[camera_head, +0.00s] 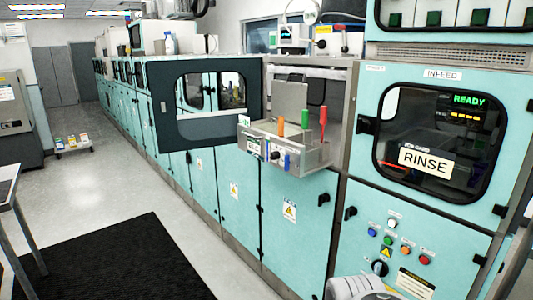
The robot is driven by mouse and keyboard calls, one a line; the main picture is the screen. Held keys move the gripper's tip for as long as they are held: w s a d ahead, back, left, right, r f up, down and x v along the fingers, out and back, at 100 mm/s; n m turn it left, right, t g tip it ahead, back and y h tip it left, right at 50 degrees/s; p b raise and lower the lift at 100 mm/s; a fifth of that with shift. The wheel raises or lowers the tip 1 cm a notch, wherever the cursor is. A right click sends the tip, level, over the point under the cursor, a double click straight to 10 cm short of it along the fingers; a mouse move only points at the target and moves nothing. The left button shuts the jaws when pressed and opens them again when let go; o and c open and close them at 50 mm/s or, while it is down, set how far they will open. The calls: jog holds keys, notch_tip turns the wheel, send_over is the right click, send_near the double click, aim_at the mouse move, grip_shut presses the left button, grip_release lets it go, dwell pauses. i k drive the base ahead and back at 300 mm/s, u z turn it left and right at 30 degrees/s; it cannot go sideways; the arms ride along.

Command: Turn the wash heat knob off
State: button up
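A black rotary knob (379,268) sits low on the teal panel under the infeed window at the right. It is small, so I cannot read its label or setting. A second small dark knob (275,155) shows on the front of the pulled-out metal tray (308,158) in the middle. I cannot tell which of these is the wash heat knob. A white rounded part at the bottom edge, below the panel knob, appears to be part of my arm. My gripper's fingers do not show.
Coloured buttons (405,250) surround the panel knob. The infeed window (440,140) holds a RINSE sign and a green READY display. The tray juts out, holding coloured-handled tools. A windowed door (200,135) stands open. The floor with its black mat (130,265) is clear.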

aim_at(274, 155)
jog(key=u, duration=0.8)
jog(key=i, duration=1)
jog(key=u, duration=0.7)
jog(key=i, duration=0.65)
jog(key=z, duration=0.05)
